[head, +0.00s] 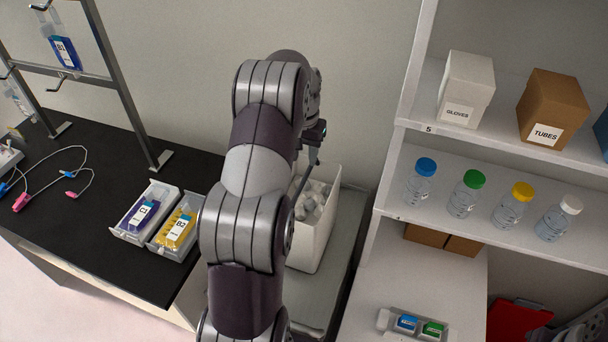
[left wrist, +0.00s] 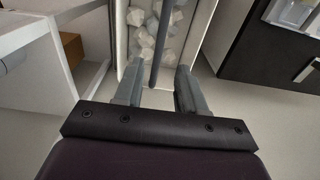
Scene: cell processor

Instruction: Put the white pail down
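The white pail (head: 312,245), full of white lumps, is partly hidden behind my left arm in the head view. It looks upright, and its base appears to rest on a grey surface (head: 310,298). In the left wrist view the pail's wall (left wrist: 202,25) and lumps show beyond the fingers. My left gripper (head: 313,150) is over the pail. In the left wrist view its fingers (left wrist: 159,75) stand apart, with the pail's thin dark handle (left wrist: 157,50) between them and gaps on both sides. My right gripper is not in view.
A black table (head: 110,235) at left holds two trays, one with a purple pack (head: 142,213) and one with a yellow pack (head: 177,228). White shelves (head: 400,190) with boxes and bottles stand close on the right. A metal rack (head: 120,85) rises at back left.

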